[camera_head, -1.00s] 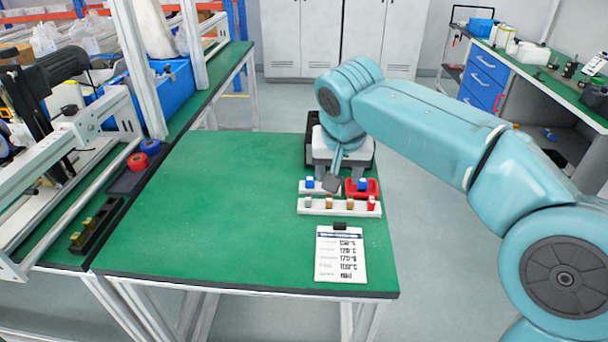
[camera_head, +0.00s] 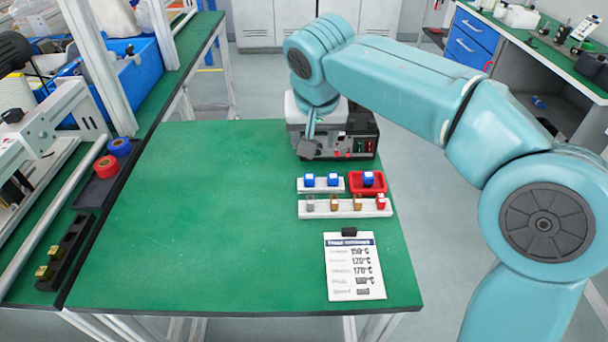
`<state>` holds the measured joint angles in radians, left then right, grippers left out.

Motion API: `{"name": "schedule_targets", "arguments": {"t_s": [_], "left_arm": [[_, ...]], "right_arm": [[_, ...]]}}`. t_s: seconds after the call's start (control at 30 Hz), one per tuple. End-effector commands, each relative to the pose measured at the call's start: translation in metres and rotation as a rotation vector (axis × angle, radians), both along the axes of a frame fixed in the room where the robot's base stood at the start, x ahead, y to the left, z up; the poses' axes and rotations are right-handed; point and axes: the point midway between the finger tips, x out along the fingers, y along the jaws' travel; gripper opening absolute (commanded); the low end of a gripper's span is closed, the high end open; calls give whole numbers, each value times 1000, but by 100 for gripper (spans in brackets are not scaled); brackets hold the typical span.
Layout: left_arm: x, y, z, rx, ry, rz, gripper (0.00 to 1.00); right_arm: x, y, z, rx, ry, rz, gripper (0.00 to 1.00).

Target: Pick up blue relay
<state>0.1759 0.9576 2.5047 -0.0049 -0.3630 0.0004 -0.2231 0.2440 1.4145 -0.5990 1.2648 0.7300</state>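Two blue relays (camera_head: 309,180) (camera_head: 333,180) sit side by side on a short white holder (camera_head: 316,188) near the right side of the green table. Another blue relay (camera_head: 369,178) sits in a small red tray (camera_head: 382,187) just right of it. My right gripper (camera_head: 308,149) is beyond the white holder, close to the front left of a dark device, and apart from the relays. It is small and seen side-on, so I cannot tell whether it is open or shut. My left gripper is out of view.
The dark device (camera_head: 362,148) stands at the table's back right. A longer white strip (camera_head: 345,213) with several small parts lies in front of the holder. A printed sheet (camera_head: 353,270) lies nearer. The table's left and middle (camera_head: 210,220) are clear.

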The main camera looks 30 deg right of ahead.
Motion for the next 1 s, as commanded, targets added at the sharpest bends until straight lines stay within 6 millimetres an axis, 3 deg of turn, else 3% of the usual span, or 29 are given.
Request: {"name": "schedule_targets", "arguments": {"t_s": [0.23,0.6,1.0], "left_arm": [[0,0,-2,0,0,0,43],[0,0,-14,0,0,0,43],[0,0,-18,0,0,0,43]], "right_arm": [[-1,0,-7,0,1,0,57],[25,-12,-83,-1,4,-1,57],[43,-17,-126,-1,4,0,57]]}}
